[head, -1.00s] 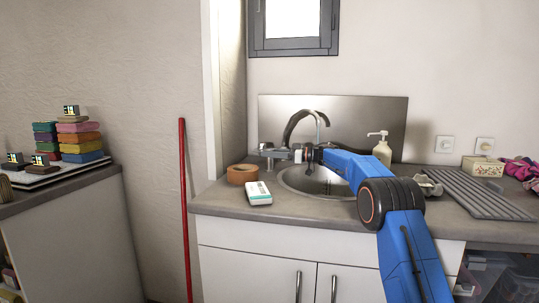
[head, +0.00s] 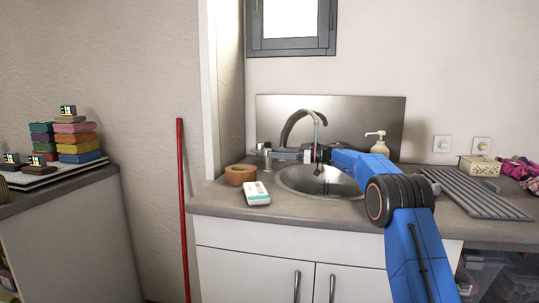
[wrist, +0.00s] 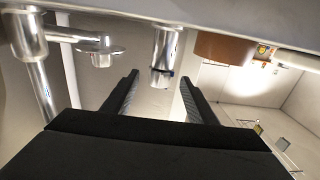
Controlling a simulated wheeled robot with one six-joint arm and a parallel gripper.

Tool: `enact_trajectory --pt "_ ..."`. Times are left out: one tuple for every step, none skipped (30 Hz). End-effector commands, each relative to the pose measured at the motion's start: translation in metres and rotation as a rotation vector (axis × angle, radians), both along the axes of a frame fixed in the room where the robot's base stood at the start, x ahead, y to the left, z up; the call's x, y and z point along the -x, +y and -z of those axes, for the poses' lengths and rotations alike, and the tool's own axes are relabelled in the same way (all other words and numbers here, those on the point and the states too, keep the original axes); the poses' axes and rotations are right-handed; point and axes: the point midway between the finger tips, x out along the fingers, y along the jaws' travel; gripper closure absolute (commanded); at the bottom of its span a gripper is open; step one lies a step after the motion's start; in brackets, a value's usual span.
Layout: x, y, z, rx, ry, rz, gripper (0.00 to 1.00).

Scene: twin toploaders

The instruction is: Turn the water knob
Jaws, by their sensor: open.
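The chrome tap with an arched spout (head: 300,122) stands behind the sink (head: 297,178). In the wrist view, which looks upside down, its metal body (wrist: 27,35) is at the upper left, with a round metal handle (wrist: 100,50) beside it. A short metal cylinder (wrist: 166,52) shows ahead of my gripper (wrist: 160,80), in line with the gap between the black fingers; I cannot tell which part is the water knob. My gripper (head: 308,155) is open and empty over the back of the sink, and its fingers are hard to make out in the head view.
A soap bottle (head: 379,144) stands behind my arm, and a ribbed drainer (head: 475,192) lies to the right. A red pole (head: 182,210) stands left of the cabinet.

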Motion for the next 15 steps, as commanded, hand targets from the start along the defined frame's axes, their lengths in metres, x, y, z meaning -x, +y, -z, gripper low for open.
enact_trajectory --pt "0.001 -0.012 0.000 0.000 0.000 0.003 0.47" --pt "0.003 -0.018 -0.001 0.000 0.001 0.003 0.47" --pt "0.004 -0.025 -0.001 0.000 0.000 0.002 0.47" --pt "0.005 -0.031 -0.001 0.000 0.000 0.002 0.47" --pt "0.006 -0.038 -0.001 0.000 0.000 0.003 0.47" --pt "0.007 -0.046 -0.001 0.000 0.001 0.003 0.47" --pt "0.008 -0.051 0.000 0.000 0.001 0.002 0.47" --pt "0.009 -0.057 0.000 0.000 0.002 0.002 0.47" --pt "0.010 -0.065 0.000 0.000 0.002 0.003 0.47" --pt "0.011 -0.071 0.000 0.000 0.001 0.003 0.47" --pt "0.013 -0.077 0.000 -0.001 0.001 0.002 0.47" --pt "0.014 -0.084 0.000 -0.001 0.000 0.002 0.47" --pt "0.015 -0.089 0.000 -0.001 0.000 0.003 0.47" --pt "0.016 -0.095 -0.001 -0.001 0.000 0.003 0.47" --pt "0.017 -0.101 -0.001 -0.001 0.000 0.002 0.47"
